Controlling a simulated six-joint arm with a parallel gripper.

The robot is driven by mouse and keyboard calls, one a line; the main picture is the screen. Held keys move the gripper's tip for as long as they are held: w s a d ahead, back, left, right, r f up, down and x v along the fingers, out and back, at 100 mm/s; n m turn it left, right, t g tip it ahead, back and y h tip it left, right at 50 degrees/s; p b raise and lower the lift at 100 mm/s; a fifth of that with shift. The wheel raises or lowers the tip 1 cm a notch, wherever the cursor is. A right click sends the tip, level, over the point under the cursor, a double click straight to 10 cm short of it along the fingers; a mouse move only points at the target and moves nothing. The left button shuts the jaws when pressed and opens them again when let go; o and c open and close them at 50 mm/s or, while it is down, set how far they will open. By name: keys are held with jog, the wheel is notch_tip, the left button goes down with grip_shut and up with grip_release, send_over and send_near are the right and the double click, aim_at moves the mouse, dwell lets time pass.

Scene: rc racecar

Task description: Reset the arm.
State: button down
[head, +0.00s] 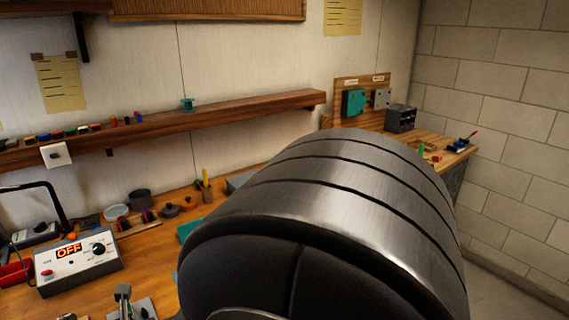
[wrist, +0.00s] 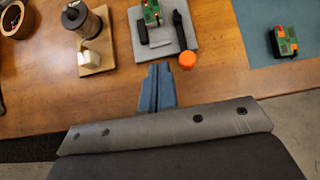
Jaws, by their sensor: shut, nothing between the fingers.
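My gripper (wrist: 157,90) shows in the wrist view, its two blue-grey fingers pressed together with nothing between them. It hangs over the front edge of the wooden workbench (wrist: 218,95), apart from the objects on it. In the head view a large grey metal link of my own arm (head: 350,190) fills the centre and lower right. It hides much of the bench, and my fingers do not show there.
A grey tray (wrist: 183,41) holds a green circuit board, with an orange cap (wrist: 187,60) beside it. A wooden stand (wrist: 96,65) holds a dark cylinder. A green-and-orange block (wrist: 284,43) sits on a blue-grey mat (wrist: 252,22). A control box (head: 80,268) reads OFF.

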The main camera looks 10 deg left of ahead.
jog(key=x, duration=0.5)
jog(key=w+a, duration=0.1)
jog(key=w+a+f, duration=0.1)
jog(key=w+a, duration=0.1)
jog(key=shift+w+a+f, duration=0.1)
jog(key=shift+a+f, duration=0.05)
jog(key=shift+f, duration=0.05)
jog(key=s+d, duration=0.3)
jog(key=s+d+r, duration=0.1)
jog(key=s+d, duration=0.1)
jog(key=shift+s+d+r, duration=0.2)
jog(key=shift+s+d, duration=0.15)
jog(key=shift+d, duration=0.05)
jog(key=shift+v, duration=2.3)
